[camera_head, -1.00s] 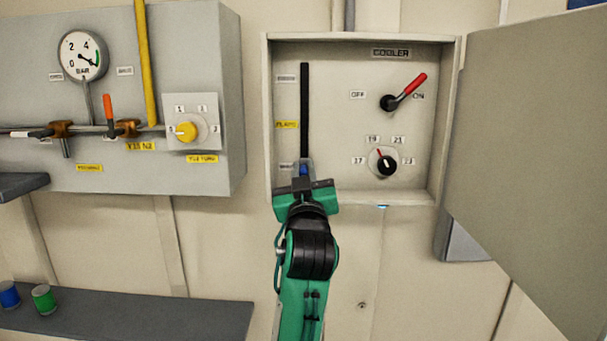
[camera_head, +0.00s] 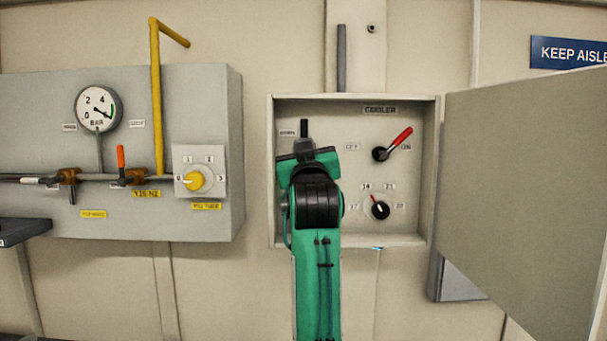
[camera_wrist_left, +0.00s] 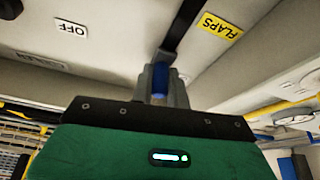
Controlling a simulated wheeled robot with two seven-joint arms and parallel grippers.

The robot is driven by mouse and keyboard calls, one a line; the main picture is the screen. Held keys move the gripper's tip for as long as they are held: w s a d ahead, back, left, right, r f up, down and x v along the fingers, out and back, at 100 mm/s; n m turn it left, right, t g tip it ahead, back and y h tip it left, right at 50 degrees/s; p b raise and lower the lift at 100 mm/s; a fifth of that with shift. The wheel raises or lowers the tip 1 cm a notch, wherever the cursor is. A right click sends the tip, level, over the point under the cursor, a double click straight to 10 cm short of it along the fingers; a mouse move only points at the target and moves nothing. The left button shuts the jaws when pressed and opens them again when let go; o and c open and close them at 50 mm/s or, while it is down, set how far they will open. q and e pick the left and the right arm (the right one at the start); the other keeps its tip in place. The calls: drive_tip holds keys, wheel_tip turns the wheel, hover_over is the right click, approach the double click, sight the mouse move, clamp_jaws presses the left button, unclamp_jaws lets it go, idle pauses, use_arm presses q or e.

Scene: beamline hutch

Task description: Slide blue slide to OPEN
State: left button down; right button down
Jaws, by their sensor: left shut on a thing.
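My left gripper (camera_head: 306,146) is in front of the slot at the left side of the cooler box. In the left wrist view, its fingers (camera_wrist_left: 160,90) are shut on the blue slide (camera_wrist_left: 160,78). The slide is hidden behind the gripper in the head view. The black slot (camera_head: 304,128) shows only a short stretch above the gripper, with a small label (camera_head: 287,133) beside its top. In the wrist view, the slot (camera_wrist_left: 187,32) runs past the yellow FLAPS label (camera_wrist_left: 221,28). My right gripper is not in view.
The cooler box (camera_head: 432,170) also holds a red-handled lever (camera_head: 400,138) at ON and a black dial (camera_head: 380,210). Its door (camera_head: 525,180) stands open to the right. A grey panel (camera_head: 120,215) with a gauge (camera_head: 98,109) and yellow knob (camera_head: 194,181) is on the left.

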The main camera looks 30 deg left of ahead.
use_arm(q)
wheel_tip(320, 180, up, 2)
drive_tip(key=shift+r, duration=0.4)
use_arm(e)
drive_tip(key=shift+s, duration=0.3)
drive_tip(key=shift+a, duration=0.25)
use_arm(q)
drive_tip(key=c, duration=1.4)
unclamp_jaws()
drive_tip(key=shift+o, duration=0.2)
drive_tip(key=shift+w, duration=0.1)
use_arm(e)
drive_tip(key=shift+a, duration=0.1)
